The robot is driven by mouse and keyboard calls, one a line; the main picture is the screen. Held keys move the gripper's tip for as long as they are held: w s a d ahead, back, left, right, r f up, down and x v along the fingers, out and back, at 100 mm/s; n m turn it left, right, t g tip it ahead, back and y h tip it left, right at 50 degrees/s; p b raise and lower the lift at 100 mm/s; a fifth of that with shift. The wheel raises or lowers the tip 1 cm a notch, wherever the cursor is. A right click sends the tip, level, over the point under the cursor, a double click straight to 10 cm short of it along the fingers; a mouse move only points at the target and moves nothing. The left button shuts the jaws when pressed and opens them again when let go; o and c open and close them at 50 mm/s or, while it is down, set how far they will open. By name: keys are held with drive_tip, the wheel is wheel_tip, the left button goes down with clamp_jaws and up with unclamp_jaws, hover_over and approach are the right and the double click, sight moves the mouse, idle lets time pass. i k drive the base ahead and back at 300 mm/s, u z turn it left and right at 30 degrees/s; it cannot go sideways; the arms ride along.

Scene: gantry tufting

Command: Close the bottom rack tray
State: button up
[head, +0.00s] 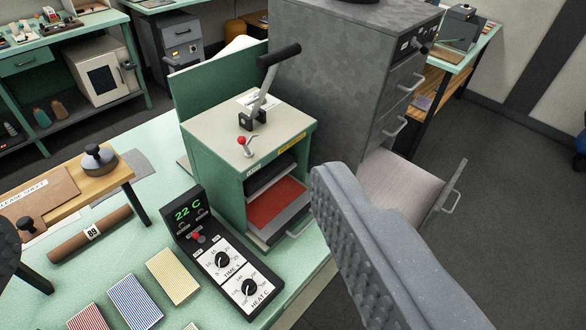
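A green box-shaped unit (226,164) with a pale top stands on the mint-green table. One large grey finger of my gripper (375,240), with a ridged pad facing left, fills the lower right, apart from the tray in the picture. I cannot make out the other finger with certainty. Nothing shows held against the visible pad.
A grey cabinet (325,75) stands right behind the unit, with a low drawer (403,186) pulled out. A lever (262,90) rises from the unit's top. A black control box (222,250) and striped cards (135,302) lie in front.

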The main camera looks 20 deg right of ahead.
sight(389, 181)
drive_tip(key=z, duration=1.3)
drive_tip(key=k, duration=1.25)
drive_tip(key=z, duration=0.15)
drive_tip(key=i, duration=1.7)
drive_tip(key=u, duration=0.75)
